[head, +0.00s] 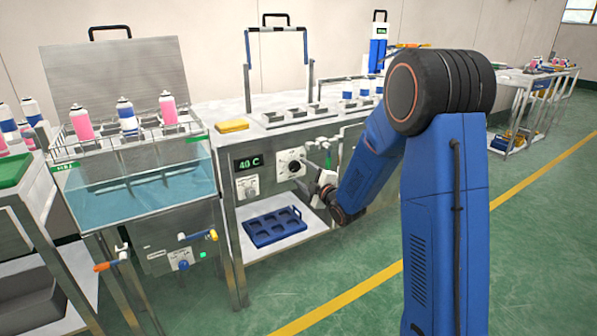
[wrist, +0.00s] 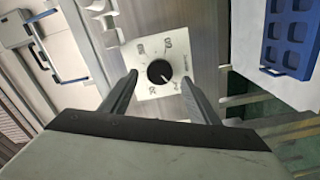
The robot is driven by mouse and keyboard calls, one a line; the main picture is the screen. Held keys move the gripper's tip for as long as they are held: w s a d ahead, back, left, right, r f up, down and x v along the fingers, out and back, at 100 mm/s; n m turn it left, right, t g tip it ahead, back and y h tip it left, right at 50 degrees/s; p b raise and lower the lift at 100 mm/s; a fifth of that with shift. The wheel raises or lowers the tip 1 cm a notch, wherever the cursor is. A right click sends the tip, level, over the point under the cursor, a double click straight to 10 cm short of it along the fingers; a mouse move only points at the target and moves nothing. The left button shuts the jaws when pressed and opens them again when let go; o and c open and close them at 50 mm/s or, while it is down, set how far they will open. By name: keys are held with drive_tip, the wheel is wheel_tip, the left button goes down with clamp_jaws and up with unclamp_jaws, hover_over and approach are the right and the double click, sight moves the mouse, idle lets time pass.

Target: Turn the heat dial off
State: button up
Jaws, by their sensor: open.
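The heat dial (wrist: 160,72) is a round black knob with a white pointer line on a pale square plate with printed marks. It also shows in the head view (head: 293,166) on the bench's front panel, right of a green display (head: 249,162) that reads about 40 C. My gripper (wrist: 160,82) is open, its two fingers on either side of the dial in the wrist view, with gaps on both sides. In the head view my gripper (head: 315,172) is just right of the dial plate. Whether the fingertips reach the dial's depth is unclear.
A water bath (head: 145,185) with spray cans stands to the left. A blue tray (head: 274,226) lies on the shelf under the panel. A yellow sponge (head: 232,126) lies on the bench top. The green floor in front is clear.

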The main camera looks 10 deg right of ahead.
drive_tip(key=v, duration=1.3)
drive_tip(key=shift+s, duration=0.3)
drive_tip(key=shift+d+r, duration=0.1)
drive_tip(key=s+d+r+m+g+h, duration=0.25)
drive_tip(key=s+m, duration=0.25)
drive_tip(key=s, duration=0.3)
drive_tip(key=s+d+r+m+g+h, duration=0.2)
drive_tip(key=s+m+g+h, duration=0.2)
drive_tip(key=s+m, duration=0.3)
drive_tip(key=s+a+m+g, duration=0.3)
drive_tip(key=s+m+g, duration=0.2)
drive_tip(key=s, duration=1.9)
drive_tip(key=shift+s+f+g+y, duration=0.2)
drive_tip(key=shift+g+y, duration=0.25)
